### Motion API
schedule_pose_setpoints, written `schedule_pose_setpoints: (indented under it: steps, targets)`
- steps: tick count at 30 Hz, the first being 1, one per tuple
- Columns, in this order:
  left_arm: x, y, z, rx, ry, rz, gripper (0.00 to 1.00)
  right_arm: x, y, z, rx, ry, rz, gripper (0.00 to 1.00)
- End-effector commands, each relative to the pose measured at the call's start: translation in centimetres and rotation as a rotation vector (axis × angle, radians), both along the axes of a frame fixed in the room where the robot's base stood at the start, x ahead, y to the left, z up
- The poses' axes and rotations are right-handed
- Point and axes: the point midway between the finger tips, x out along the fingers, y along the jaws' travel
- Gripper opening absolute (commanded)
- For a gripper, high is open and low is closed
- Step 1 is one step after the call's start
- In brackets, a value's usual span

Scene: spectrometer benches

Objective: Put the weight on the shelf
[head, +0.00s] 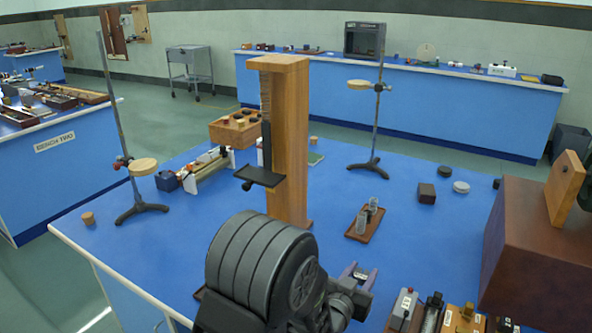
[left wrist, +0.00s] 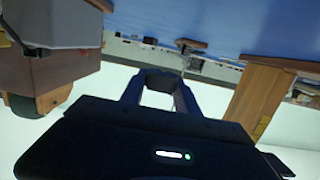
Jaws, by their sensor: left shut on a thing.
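My left gripper (head: 361,275) is low in front of the wooden post, over the near part of the blue bench. In the left wrist view its two dark fingers (left wrist: 157,92) are shut on a small dark thing (left wrist: 158,75), which looks like the weight; its shape is hard to make out. A small black shelf (head: 258,177) sticks out from the left side of the tall wooden post (head: 289,150). The shelf looks empty. It is up and to the left of my gripper, apart from it. My right gripper is not in view.
A small brown tray (head: 365,225) with glass pieces stands right of the post. A large brown box (head: 535,250) and several small blocks fill the near right.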

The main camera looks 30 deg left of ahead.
Motion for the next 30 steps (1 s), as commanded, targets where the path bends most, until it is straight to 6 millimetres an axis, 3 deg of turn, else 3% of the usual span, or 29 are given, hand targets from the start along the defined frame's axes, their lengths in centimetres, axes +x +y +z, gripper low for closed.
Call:
schedule_pose_setpoints:
  steps: [13, 17, 23, 26, 30]
  targets:
    - [0.0, 0.1, 0.1, 0.0, -0.002, 0.001, 0.0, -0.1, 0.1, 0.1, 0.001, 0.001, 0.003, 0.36]
    - [0.0, 0.8, 1.1, 0.001, -0.005, 0.011, 0.0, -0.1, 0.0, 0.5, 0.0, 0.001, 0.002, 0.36]
    - [-0.4, 5.1, 6.3, 0.009, -0.016, 0.062, 0.0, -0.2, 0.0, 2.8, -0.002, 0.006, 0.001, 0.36]
    - [-1.3, 8.9, 10.3, 0.014, -0.023, 0.107, 0.0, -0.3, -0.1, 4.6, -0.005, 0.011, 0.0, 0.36]
    - [-4.0, 15.5, 16.4, 0.021, -0.025, 0.184, 0.0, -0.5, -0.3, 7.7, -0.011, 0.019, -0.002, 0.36]
